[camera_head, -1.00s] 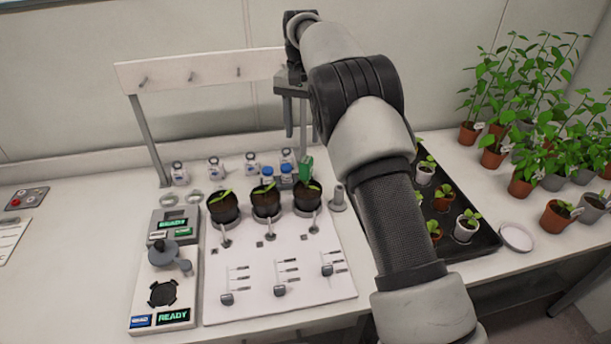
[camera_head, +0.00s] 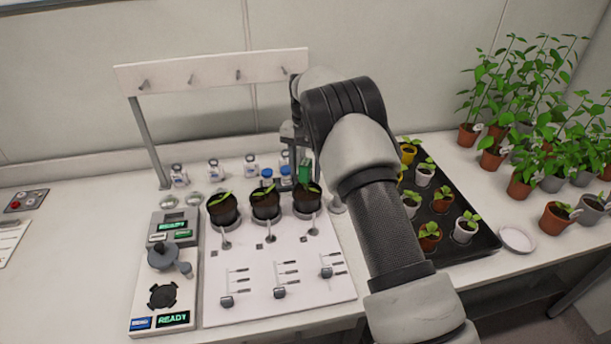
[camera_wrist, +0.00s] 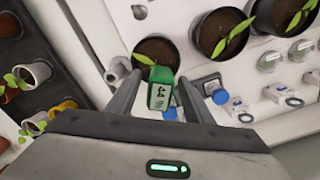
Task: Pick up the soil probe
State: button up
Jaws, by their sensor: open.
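The soil probe, with a green head (camera_head: 304,172), stands in the rightmost of three dark soil pots (camera_head: 307,203) on the white panel. In the wrist view, the green head (camera_wrist: 160,88) with white markings lies between the two fingers of my gripper (camera_wrist: 158,84). The gripper is open, with a finger on either side of the head and visible gaps. Whether either finger touches it, I cannot tell. In the head view, my arm hides much of the gripper. The probe's lower part is hidden.
Two more potted seedlings (camera_head: 223,208) stand left of the probe's pot. Small bottles with blue and white caps (camera_head: 251,164) stand behind. A black tray of seedlings (camera_head: 480,240) lies to the right. A peg rail (camera_head: 212,72) rises behind.

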grip_shut()
jog(key=shift+r, duration=0.1)
